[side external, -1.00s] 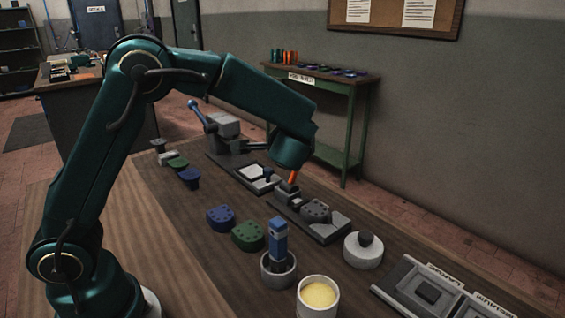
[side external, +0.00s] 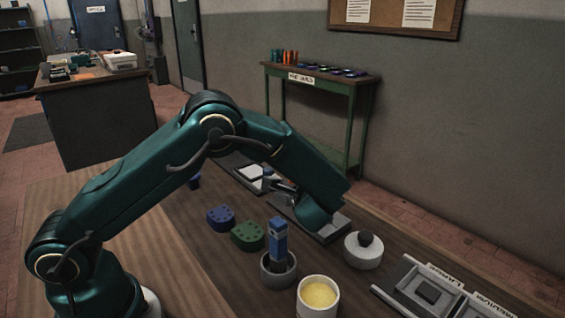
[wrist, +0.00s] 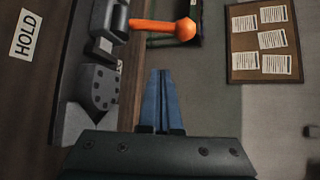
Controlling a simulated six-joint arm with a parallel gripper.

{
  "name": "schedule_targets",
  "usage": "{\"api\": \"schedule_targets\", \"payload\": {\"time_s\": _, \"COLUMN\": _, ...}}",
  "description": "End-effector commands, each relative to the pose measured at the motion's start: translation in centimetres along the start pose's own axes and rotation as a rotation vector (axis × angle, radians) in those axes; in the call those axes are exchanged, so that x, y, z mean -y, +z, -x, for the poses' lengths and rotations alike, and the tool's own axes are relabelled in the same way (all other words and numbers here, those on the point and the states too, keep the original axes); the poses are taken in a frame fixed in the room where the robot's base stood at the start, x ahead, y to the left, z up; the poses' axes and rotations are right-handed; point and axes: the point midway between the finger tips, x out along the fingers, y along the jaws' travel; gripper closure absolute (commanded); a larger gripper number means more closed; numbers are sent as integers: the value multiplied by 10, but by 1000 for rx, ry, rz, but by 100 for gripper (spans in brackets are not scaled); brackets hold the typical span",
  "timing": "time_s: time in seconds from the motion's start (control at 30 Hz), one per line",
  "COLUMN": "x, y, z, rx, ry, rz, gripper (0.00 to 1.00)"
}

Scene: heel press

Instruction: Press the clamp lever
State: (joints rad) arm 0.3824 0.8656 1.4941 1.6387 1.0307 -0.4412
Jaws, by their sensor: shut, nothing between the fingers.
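The clamp lever (wrist: 160,26) is an orange rod with a round knob. In the wrist view it sticks out to the right from a dark clamp block (wrist: 112,20), away from the bench. My gripper (wrist: 162,72) has two blue fingers, closed together with nothing between them. The fingertips point toward the lever, with a visible gap below it in the picture. A grey heel block with holes (wrist: 98,88) sits on the fixture base, left of the fingers. In the side view my arm hides the lever and most of the fixture (side external: 338,229).
A white pot with a dark knob (side external: 363,250), a cup of yellow material (side external: 318,295) and a blue-handled tool in a grey cup (side external: 278,245) stand near the fixture. Blue (side external: 221,218) and green (side external: 248,236) heel blocks lie on the bench. A HOLD label (wrist: 25,35) shows.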

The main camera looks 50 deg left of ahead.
Motion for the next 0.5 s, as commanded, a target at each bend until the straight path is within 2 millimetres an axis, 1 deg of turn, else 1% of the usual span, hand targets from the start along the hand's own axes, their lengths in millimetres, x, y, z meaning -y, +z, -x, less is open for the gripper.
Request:
{"api": "schedule_targets", "payload": {"time_s": 0.17, "x": -1, "y": 2, "z": -28, "rx": 6, "ry": 2, "rz": 2, "gripper": 100}}
{"api": "schedule_targets", "payload": {"time_s": 0.3, "x": -1, "y": 1, "z": -54, "rx": 5, "ry": 1, "rz": 3, "gripper": 100}}
{"api": "schedule_targets", "payload": {"time_s": 0.5, "x": -1, "y": 1, "z": -79, "rx": 4, "ry": 1, "rz": 2, "gripper": 100}}
